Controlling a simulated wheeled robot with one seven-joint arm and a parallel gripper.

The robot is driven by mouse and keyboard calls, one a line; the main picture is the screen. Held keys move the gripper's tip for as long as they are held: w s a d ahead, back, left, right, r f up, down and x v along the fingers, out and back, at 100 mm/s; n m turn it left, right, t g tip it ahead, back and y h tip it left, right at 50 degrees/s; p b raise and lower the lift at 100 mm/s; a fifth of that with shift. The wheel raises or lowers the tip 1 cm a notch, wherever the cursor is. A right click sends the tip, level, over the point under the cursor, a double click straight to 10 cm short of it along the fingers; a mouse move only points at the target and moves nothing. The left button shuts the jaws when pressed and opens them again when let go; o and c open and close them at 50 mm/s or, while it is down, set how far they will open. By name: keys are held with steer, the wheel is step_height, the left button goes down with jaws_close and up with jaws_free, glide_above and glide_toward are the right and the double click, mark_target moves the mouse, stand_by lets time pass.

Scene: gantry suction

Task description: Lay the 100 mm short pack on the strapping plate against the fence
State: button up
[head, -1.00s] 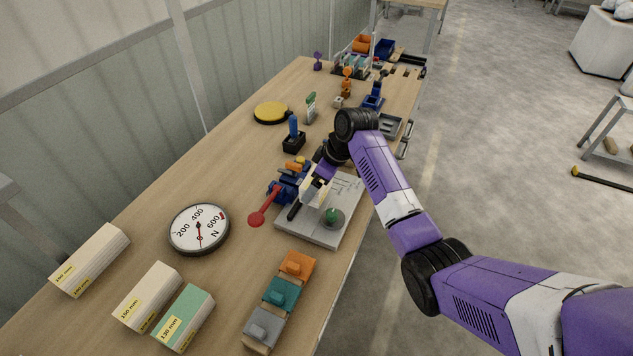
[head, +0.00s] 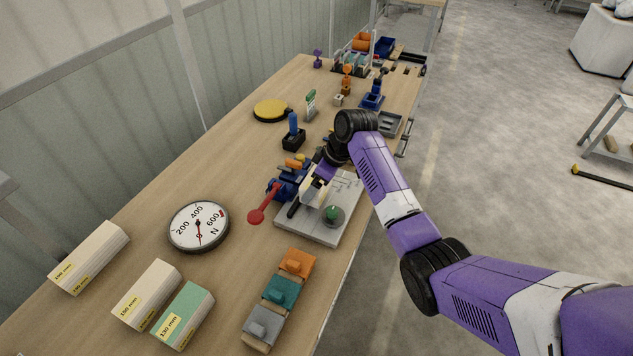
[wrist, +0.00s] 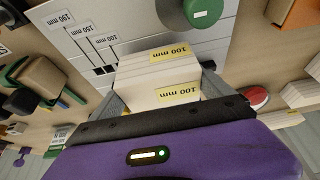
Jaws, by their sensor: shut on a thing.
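The short pack (wrist: 150,72), a cream stack with yellow 100 mm labels, sits between the fingers of my gripper (wrist: 163,92) in the wrist view. My gripper is shut on it. In the head view my gripper (head: 308,192) is over the left part of the strapping plate (head: 345,190), and the arm hides most of the pack. I cannot tell whether the pack touches the plate or the fence.
A red-handled blue tool (head: 285,188) stands at the plate's left edge. A round dial (head: 198,227) lies nearer left. Longer packs (head: 90,258) and a green-topped pack (head: 185,314) lie at the near left. Orange, teal and grey blocks (head: 280,292) sit in front of the plate.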

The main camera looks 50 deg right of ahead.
steer(key=shift+f+b, duration=0.45)
steer(key=shift+f, duration=0.55)
steer(key=o, duration=1.4)
steer(key=shift+c, duration=0.2)
steer(key=shift+r, duration=0.1)
steer(key=v, duration=0.7)
steer(key=shift+r+b, duration=0.35)
steer(key=shift+b, duration=0.05)
steer(key=shift+s, duration=0.1)
